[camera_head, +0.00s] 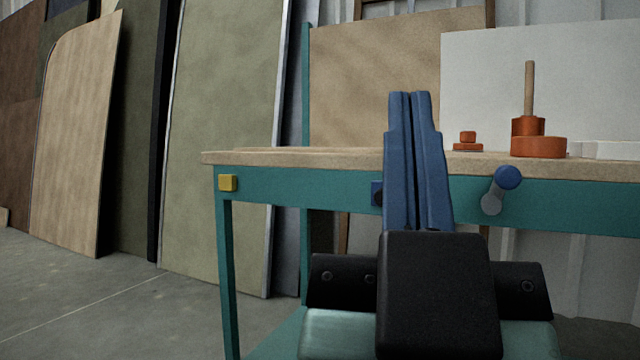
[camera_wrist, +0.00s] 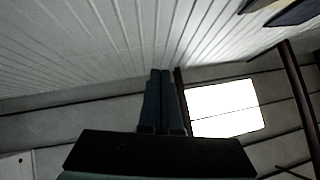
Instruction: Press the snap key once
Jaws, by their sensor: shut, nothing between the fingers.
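My gripper (camera_head: 409,96) is shut and empty, its blue fingers together and pointing up in front of the workbench. In the wrist view my gripper (camera_wrist: 160,72) also shows shut, against a ribbed ceiling. No part is plainly marked as the snap key. A small yellow square block (camera_head: 228,183) sits on the bench's teal front rail at the left corner, well left of my gripper. A dark blue block (camera_head: 377,193) on the rail is partly hidden behind my fingers. A blue round knob on a grey lever (camera_head: 508,178) sits on the rail right of my gripper.
The workbench (camera_head: 280,157) has a wooden top. An orange base with an upright peg (camera_head: 538,147) and a small orange piece (camera_head: 468,142) stand on it. Panels (camera_head: 225,130) lean at the left. The floor (camera_head: 90,300) there is clear. A bright window (camera_wrist: 225,108) shows in the wrist view.

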